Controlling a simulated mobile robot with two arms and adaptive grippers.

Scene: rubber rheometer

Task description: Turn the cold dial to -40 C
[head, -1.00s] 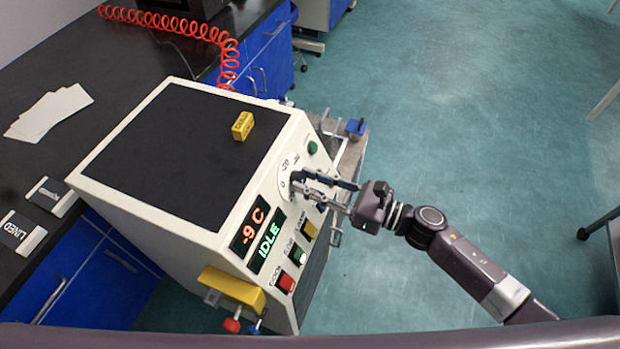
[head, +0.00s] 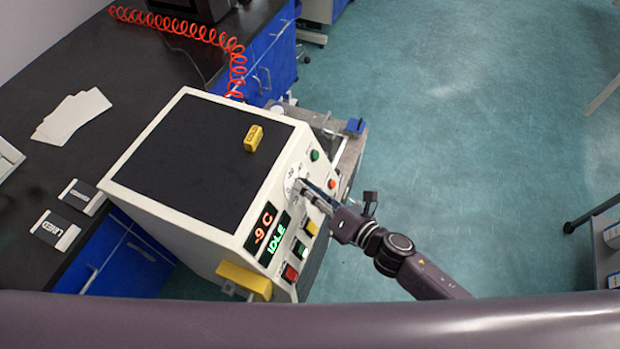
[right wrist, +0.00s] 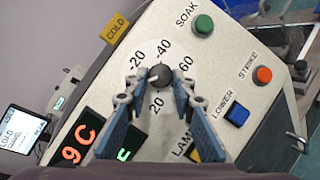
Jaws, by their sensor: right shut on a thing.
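The cold dial (right wrist: 161,76) is a small dark round knob on the machine's sloped cream panel. Numbers 20, -20, -40 and -60 are printed around it. In the right wrist view my right gripper (right wrist: 160,84) has one finger on each side of the knob and is shut on it. In the head view the right gripper (head: 306,187) reaches the dial face from the right and hides most of the knob. The red display (head: 263,227) reads -9 C, with a green IDLE display (head: 278,233) beside it. My left gripper is not in view.
Near the dial are a green SOAK button (right wrist: 204,25), an orange STRIKE button (right wrist: 262,75) and a blue LOWER button (right wrist: 237,117). A yellow COLD block (head: 253,138) sits on the machine's black top.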

